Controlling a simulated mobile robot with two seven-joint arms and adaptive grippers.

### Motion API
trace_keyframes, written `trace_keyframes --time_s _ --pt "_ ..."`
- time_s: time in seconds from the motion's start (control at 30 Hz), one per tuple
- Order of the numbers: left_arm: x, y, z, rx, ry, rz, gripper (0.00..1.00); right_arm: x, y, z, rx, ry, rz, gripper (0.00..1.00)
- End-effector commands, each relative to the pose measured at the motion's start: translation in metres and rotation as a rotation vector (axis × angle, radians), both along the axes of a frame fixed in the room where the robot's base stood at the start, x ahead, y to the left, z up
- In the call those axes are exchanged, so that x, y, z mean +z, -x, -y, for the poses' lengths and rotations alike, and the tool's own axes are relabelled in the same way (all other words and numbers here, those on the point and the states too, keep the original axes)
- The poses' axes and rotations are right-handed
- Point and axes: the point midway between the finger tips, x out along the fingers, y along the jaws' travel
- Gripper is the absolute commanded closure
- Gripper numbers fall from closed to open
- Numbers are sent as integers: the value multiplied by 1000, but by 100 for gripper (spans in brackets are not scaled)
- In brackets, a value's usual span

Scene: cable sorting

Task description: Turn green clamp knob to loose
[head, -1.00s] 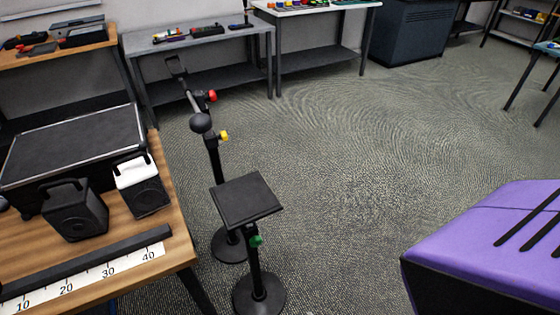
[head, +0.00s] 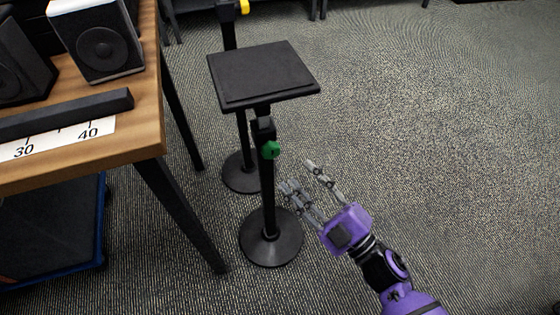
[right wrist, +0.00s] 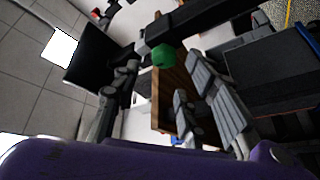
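The green clamp knob (head: 271,150) sits on the post of a black stand with a square tilted top plate (head: 264,75) and a round base (head: 271,238). My right gripper (head: 299,175) is open and empty, to the right of the post and a little below the knob in the head view. In the right wrist view the green knob (right wrist: 163,55) shows ahead, between the spread fingers (right wrist: 165,75) and apart from them as far as I can tell. The knob's setting cannot be read. My left gripper is not in view.
A wooden table (head: 150,120) with a speaker (head: 100,45) and a ruler strip (head: 60,138) stands at the left. A second stand with a yellow knob (head: 244,7) is close behind the first. The carpet at the right is clear.

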Motion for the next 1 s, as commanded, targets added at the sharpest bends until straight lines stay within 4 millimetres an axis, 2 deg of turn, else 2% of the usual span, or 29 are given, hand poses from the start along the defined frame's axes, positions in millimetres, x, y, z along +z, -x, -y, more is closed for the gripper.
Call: trace_keyframes --time_s 0.5,0.87,0.9,1.0 --pt "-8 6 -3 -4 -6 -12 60 20 -50 -46 6 1 9 60" --pt "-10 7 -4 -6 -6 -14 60 22 -55 -51 5 1 6 60" --pt "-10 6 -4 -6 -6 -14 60 22 -55 -51 5 1 6 61" --pt "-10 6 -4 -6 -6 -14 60 22 -55 -51 5 1 6 75"
